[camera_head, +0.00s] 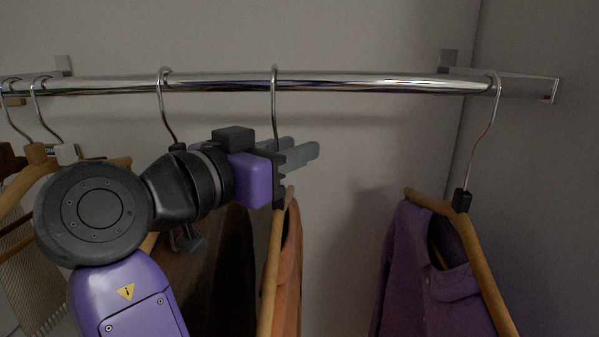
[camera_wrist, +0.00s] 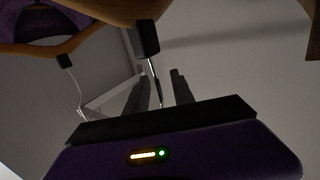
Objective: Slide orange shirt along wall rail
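The orange shirt (camera_head: 290,262) hangs on a wooden hanger from the chrome wall rail (camera_head: 350,82), near the middle of the head view. Its metal hook (camera_head: 275,105) goes over the rail. My gripper (camera_head: 302,150) is just below the rail at this hook, with its grey fingers pointing right. In the wrist view, the fingers (camera_wrist: 160,88) stand apart, with the thin hook (camera_wrist: 154,80) between them and gaps visible at its sides. The hanger's black collar (camera_wrist: 145,38) is close by. My arm and gripper hide part of the hanger's top in the head view.
A purple shirt (camera_head: 425,270) hangs at the rail's right end by the bracket (camera_head: 530,87). It also shows in the wrist view (camera_wrist: 40,24). A dark garment (camera_head: 225,265) and lighter clothes (camera_head: 25,270) hang left. The rail is free between the orange and purple shirts' hooks.

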